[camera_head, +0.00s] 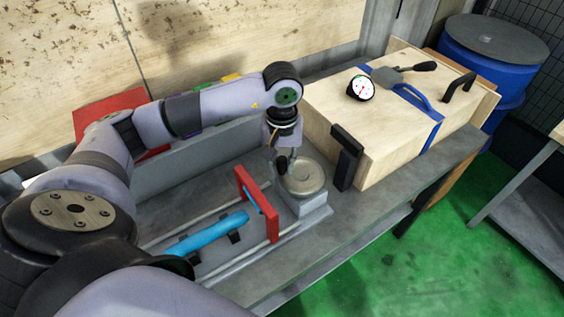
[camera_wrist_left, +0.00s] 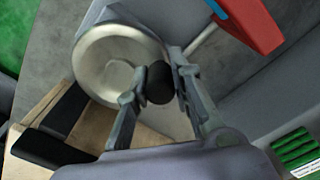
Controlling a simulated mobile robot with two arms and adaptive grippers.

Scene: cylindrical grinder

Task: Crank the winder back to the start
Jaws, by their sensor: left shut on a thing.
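The winder is a round, pale metal wheel (camera_head: 307,179) on a grey block on the bench. In the left wrist view the wheel (camera_wrist_left: 103,62) shows a shiny rim and a black round knob (camera_wrist_left: 160,84). My left gripper (camera_head: 284,165) comes down over the left side of the wheel. In the left wrist view its two fingers (camera_wrist_left: 158,88) are shut on the black knob, one on each side. In the head view the fingers largely hide the knob. My right gripper is not in view.
A blue barrel (camera_head: 480,75) is behind. Green floor lies beyond the bench edge.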

